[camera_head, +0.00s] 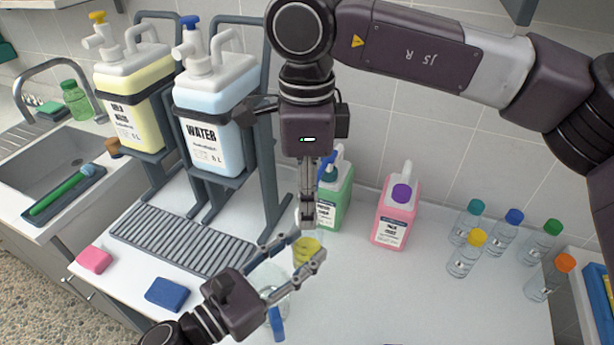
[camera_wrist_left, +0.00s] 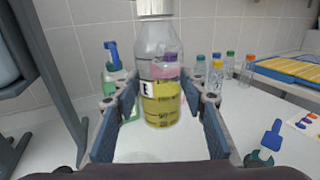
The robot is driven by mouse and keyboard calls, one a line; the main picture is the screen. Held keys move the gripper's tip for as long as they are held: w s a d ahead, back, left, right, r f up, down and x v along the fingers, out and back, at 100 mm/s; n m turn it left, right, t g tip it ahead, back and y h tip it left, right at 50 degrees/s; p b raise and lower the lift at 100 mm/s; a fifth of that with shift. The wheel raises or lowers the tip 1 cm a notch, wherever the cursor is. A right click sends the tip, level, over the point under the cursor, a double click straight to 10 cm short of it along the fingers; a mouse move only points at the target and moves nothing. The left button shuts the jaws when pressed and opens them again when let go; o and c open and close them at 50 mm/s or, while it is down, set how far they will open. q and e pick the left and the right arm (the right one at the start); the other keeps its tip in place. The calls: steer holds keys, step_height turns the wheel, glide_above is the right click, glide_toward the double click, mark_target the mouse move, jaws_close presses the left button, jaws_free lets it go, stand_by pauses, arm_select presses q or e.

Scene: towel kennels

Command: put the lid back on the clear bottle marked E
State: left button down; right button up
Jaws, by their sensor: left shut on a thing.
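The clear bottle marked E (camera_wrist_left: 158,100) stands upright between the fingers of my left gripper (camera_wrist_left: 160,112), with yellow liquid in its lower part. In the head view the bottle's yellow part (camera_head: 306,248) shows between the left fingers (camera_head: 298,252), which are shut on it. A white lid-like piece (camera_wrist_left: 155,8) is at the bottle's mouth, cut off by the top of the wrist view. My right gripper (camera_head: 307,215) points straight down above the bottle, its fingers close together at the neck. Whether it grips the white piece is unclear.
Green (camera_head: 335,195) and pink (camera_head: 397,215) jugs stand behind. Several small bottles with coloured caps (camera_head: 470,250) stand at right. A water canister (camera_head: 212,120) sits in a rack at left. A clear round vessel (camera_head: 270,283) is beside the left gripper.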

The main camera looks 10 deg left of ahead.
steer(key=shift+f, duration=0.9)
jaws_close()
steer(key=shift+o, duration=0.8)
jaws_free()
